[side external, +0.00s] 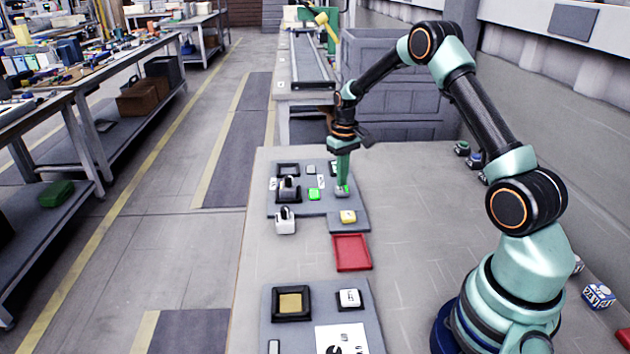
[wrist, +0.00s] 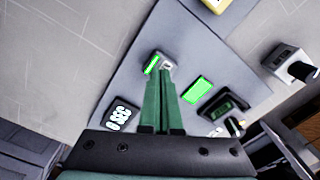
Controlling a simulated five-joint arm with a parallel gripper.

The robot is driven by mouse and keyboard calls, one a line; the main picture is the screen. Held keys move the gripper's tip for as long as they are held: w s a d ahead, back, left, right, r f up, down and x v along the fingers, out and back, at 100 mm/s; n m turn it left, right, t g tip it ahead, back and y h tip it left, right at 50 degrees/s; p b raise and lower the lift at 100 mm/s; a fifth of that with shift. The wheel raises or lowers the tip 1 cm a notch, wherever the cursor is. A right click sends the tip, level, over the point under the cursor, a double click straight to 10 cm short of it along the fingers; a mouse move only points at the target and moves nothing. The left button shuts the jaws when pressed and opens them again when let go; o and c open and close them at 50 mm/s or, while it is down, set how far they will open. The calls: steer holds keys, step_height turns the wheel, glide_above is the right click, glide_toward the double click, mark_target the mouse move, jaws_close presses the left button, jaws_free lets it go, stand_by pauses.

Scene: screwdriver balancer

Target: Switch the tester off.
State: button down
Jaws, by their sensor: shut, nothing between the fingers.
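The tester looks to be the grey panel (side external: 327,204) at the far end of the table. A small rocker switch (wrist: 155,65) on it has a lit green side and a pale side. A separate lit green rectangle (wrist: 198,90) shows beside it, and also in the side view (side external: 314,194). My gripper (side external: 343,182) is shut and empty, pointing down at the switch. In the wrist view my fingertips (wrist: 166,76) are at the switch's pale end and partly cover it. I cannot tell whether they touch it.
A dark device with a small display (wrist: 224,108) and a white block with a black knob (wrist: 288,62) are close by.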

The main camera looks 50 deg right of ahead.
steer(key=shift+f, duration=0.7)
stand_by(0.3)
stand_by(0.3)
steer(key=shift+r, duration=3.5)
steer(key=shift+r, duration=0.1)
step_height(320, 180, up, 5)
glide_above(342, 189)
steer(key=shift+r, duration=0.4)
